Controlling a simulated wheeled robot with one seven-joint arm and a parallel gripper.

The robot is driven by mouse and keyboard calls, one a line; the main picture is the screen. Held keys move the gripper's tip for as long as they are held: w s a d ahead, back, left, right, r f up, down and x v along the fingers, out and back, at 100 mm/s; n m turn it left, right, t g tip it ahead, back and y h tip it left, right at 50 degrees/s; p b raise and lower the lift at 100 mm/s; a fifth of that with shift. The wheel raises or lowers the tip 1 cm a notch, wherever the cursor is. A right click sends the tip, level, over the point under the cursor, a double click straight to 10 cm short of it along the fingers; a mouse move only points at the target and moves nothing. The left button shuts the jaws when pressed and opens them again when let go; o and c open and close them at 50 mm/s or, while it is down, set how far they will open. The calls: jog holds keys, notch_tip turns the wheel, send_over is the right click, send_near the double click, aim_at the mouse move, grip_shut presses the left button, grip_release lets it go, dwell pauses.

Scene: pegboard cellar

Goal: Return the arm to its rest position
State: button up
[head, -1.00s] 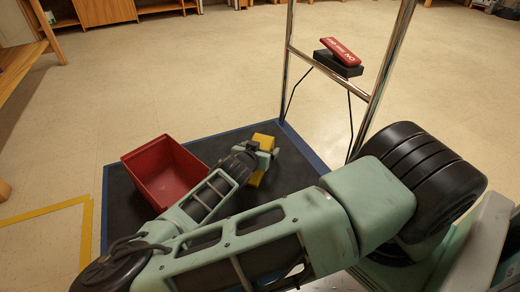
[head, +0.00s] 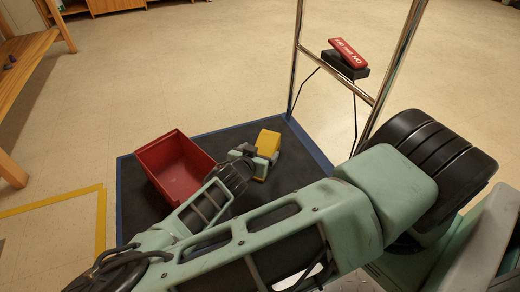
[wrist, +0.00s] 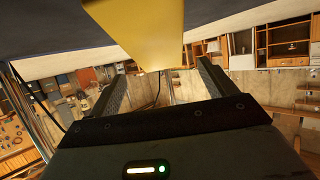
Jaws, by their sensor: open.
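My arm reaches from the right across the lower part of the head view. My gripper (head: 258,166) is low over the dark deck, to the right of the red bin, and only partly shows. In the wrist view my gripper (wrist: 164,68) is open, its two dark fingers apart. A yellow block-like thing (head: 268,143) is right by the gripper in the head view. The yellow thing (wrist: 142,30) also shows at the top of the wrist view, beyond the fingers; I cannot tell whether it touches them.
The red bin (head: 176,166) sits on the dark deck (head: 137,200) with blue edges, close to my forearm. A chrome handle frame (head: 294,65) rises at the deck's far right and carries a red-topped black device (head: 347,57). A wooden bench (head: 28,68) stands at left. Open floor lies beyond.

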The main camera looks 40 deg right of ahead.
jog(key=shift+s, duration=0.1)
dwell(0.3)
jog(key=s+g+p, duration=0.1)
jog(key=s, duration=0.1)
jog(key=s+a+g+y+p, duration=0.1)
jog(key=s, duration=0.1)
jog(key=s+a+n+g+p, duration=0.1)
jog(key=s+g, duration=0.1)
jog(key=shift+s+a+r+y, duration=0.15)
jog(key=shift+s+a+y, duration=0.1)
jog(key=shift+s+y, duration=0.1)
jog(key=s+a+r+n+g+y+p, duration=0.2)
jog(key=s+a+r+n+y+p, duration=0.25)
jog(key=a+r, duration=0.5)
jog(key=s+a+r+n+g+y+p, duration=0.3)
jog(key=s+a+r+n, duration=0.2)
jog(key=a+r, duration=0.4)
jog(key=s+r+n+t+y+p, duration=0.1)
jog(key=r+n+p, duration=0.3)
jog(key=r+p, duration=1.7)
jog(key=s+r+n+t+y+p, duration=0.1)
jog(key=r+n+p, duration=0.4)
jog(key=r+p, duration=1.6)
notch_tip(320, 180, up, 16)
jog(key=shift+s+a+r+y, duration=0.15)
jog(key=shift+s+a+y, duration=0.4)
jog(key=shift+s, duration=0.65)
jog(key=shift+d, duration=0.1)
